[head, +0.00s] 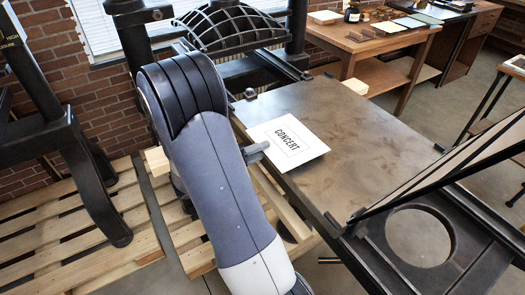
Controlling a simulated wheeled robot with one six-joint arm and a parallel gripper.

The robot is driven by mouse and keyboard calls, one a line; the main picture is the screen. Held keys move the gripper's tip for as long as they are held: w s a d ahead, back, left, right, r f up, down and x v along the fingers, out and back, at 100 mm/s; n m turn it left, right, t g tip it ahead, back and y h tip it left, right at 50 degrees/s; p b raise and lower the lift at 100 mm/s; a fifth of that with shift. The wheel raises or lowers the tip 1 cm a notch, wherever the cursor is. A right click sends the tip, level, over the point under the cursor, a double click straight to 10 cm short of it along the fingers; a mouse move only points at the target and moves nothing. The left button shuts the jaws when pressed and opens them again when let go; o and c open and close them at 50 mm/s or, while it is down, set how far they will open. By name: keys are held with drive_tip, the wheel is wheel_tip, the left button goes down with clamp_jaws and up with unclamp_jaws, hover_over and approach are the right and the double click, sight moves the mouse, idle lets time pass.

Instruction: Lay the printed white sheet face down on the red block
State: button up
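The white sheet (302,138) lies print side up on the flat metal bed of a press, with "CONCERT" and a thin border showing. Its left edge is at the bed's left side, close to my gripper. My gripper (257,151) shows only as a small grey part at the sheet's left edge; my arm covers the rest. I cannot tell whether it touches or grips the sheet. I see no red block in this view.
The metal bed (370,150) is bare right of the sheet. A dark hinged frame (440,180) slants up at the right. The black press frame (225,30) rises behind. Wooden pallets (80,235) lie at left. A wooden table (370,45) with prints stands at the back.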

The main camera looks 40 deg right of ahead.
drive_tip(key=shift+s+d, duration=0.1)
clamp_jaws()
idle(0.3)
wheel_tip(320, 180, up, 3)
drive_tip(key=shift+r+p, duration=0.1)
drive_tip(key=shift+p, duration=0.45)
drive_tip(key=w+a+r, duration=0.1)
drive_tip(key=a+r, duration=0.2)
drive_tip(key=a, duration=0.4)
drive_tip(key=shift+w+p, duration=0.35)
drive_tip(key=shift+d, duration=0.1)
idle(0.3)
